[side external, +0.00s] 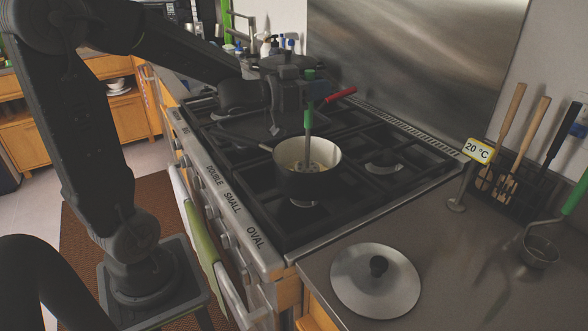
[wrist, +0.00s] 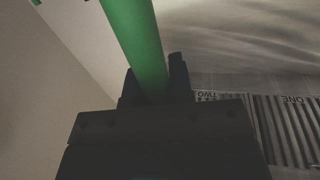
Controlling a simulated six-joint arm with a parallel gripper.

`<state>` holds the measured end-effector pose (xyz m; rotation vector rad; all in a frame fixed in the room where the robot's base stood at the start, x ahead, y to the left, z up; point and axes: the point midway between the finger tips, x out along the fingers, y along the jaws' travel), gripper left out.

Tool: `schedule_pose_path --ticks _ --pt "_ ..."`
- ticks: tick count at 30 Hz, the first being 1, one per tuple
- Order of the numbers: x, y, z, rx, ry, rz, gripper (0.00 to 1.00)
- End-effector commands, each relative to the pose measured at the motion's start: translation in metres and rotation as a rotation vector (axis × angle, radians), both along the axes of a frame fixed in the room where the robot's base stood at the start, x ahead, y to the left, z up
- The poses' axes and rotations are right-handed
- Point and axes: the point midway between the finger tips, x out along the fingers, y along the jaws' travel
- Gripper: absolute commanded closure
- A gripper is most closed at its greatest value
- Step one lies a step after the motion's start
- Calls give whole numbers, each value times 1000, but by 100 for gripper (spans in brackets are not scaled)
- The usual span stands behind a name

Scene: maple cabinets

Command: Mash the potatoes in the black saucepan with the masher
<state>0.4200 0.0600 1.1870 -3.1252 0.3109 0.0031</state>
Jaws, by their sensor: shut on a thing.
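The black saucepan (side external: 289,181) stands on a front burner of the stove, dark outside and pale inside. Yellowish potatoes (side external: 318,166) show at its bottom, but their state is too small to tell. The masher (side external: 309,117) has a green handle and a grey shaft, and stands roughly upright with its lower end inside the saucepan. My gripper (side external: 304,103) is shut on the green handle, above the saucepan. In the wrist view the handle (wrist: 136,40) rises between the two fingers (wrist: 152,87). The masher's head is not clearly visible.
A red-handled pan (side external: 341,95) stands behind my gripper. A round lid (side external: 350,284) lies on the right counter. Utensils in a black rack (side external: 509,178), a 20 °C sign (side external: 478,151) and a green-handled ladle (side external: 541,250) are at the right. Counter around the lid is clear.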

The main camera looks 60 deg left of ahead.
Motion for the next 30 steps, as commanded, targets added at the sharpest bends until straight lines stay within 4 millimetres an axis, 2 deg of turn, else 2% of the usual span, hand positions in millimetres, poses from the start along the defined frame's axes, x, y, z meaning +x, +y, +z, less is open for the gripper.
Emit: schedule_pose_path --ticks 4,15,30 --pt "0 0 9 0 -3 1 100" --pt "0 0 9 -1 -2 1 100" --pt "0 0 -8 -2 0 1 100"
